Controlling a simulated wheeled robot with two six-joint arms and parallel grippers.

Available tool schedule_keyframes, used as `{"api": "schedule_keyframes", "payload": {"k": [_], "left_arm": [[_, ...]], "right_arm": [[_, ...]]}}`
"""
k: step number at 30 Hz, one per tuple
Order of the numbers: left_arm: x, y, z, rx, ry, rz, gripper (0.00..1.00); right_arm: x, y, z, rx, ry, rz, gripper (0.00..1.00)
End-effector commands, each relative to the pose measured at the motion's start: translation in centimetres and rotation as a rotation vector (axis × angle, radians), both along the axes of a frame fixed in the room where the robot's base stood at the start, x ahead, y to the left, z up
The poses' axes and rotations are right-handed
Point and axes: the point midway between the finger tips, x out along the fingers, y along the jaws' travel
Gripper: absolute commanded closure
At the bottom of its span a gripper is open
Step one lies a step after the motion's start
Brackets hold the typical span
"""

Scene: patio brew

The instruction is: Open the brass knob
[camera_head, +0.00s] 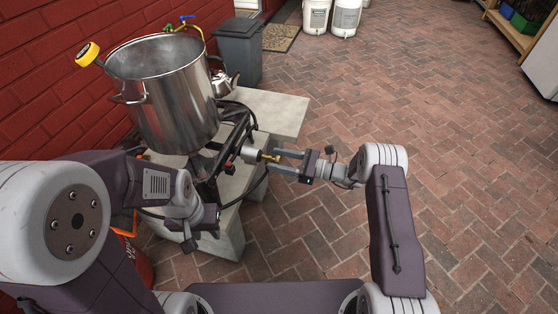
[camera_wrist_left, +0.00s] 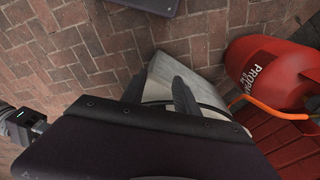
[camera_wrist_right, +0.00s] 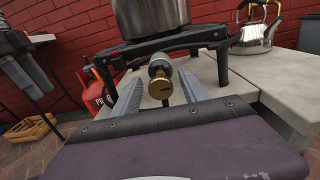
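The brass knob (camera_wrist_right: 160,86) sits at the end of a grey fitting on the front of the black burner stand (camera_wrist_right: 190,38). In the head view the brass knob (camera_head: 270,158) shows between the fingers of my right gripper (camera_head: 277,161). In the right wrist view, the fingers of my right gripper (camera_wrist_right: 158,98) are spread on either side of the knob, with a visible gap to each. My left gripper (camera_wrist_left: 162,85) is near the concrete slabs, away from the knob. Its two fingers show apart in the left wrist view, with nothing between them.
A large steel pot (camera_head: 165,95) stands on the burner above the concrete slabs (camera_head: 285,112). A kettle (camera_wrist_right: 256,30) is on the slab. A red propane tank (camera_wrist_left: 270,75) with an orange hose is near my left gripper.

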Motion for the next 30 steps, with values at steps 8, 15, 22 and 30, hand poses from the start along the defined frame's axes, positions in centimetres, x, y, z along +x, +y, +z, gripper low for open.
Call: {"api": "schedule_keyframes", "payload": {"k": [8, 15, 22, 30], "left_arm": [[0.0, 0.0, 0.01, 0.0, 0.0, 0.0, 0.64], [0.0, 0.0, 0.03, 0.0, 0.0, 0.0, 0.64], [0.0, 0.0, 0.11, 0.0, 0.0, 0.0, 0.64], [0.0, 0.0, 0.13, 0.0, 0.0, 0.0, 0.64]], "right_arm": [[-0.01, -0.04, -0.01, 0.0, 0.0, 0.0, 1.0], [-0.03, -0.04, -0.02, -0.011, -0.032, 0.0, 1.0], [-0.09, -0.02, -0.03, -0.052, -0.16, 0.0, 1.0], [-0.19, 0.0, -0.09, -0.129, -0.396, 0.0, 1.0]]}}
